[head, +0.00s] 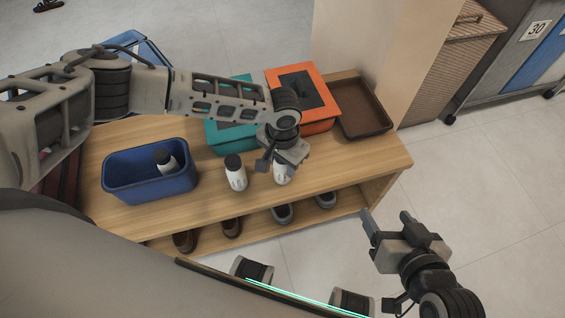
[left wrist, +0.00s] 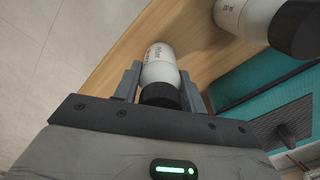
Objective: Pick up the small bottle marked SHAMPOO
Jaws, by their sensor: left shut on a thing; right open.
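My left gripper (head: 284,163) is shut on a white bottle with a black cap. The held bottle (head: 281,176) is at the front of the wooden bench top, and it also shows in the left wrist view (left wrist: 159,66), between the two fingers with its cap toward the palm. Its label print is too small to read surely. A second white bottle (head: 236,178) with a black cap stands upright to the left, and shows at the top right of the left wrist view (left wrist: 245,15). A third bottle (head: 168,165) is in the blue bin. My right gripper (head: 387,219) is open and empty, right of the bench.
The blue bin (head: 150,191) stands at the bench's left. Teal (head: 222,137) and orange (head: 318,123) boxes and a brown tray (head: 364,108) are along the back. Shoes (head: 282,212) sit on the lower shelf. Floor at the right is clear.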

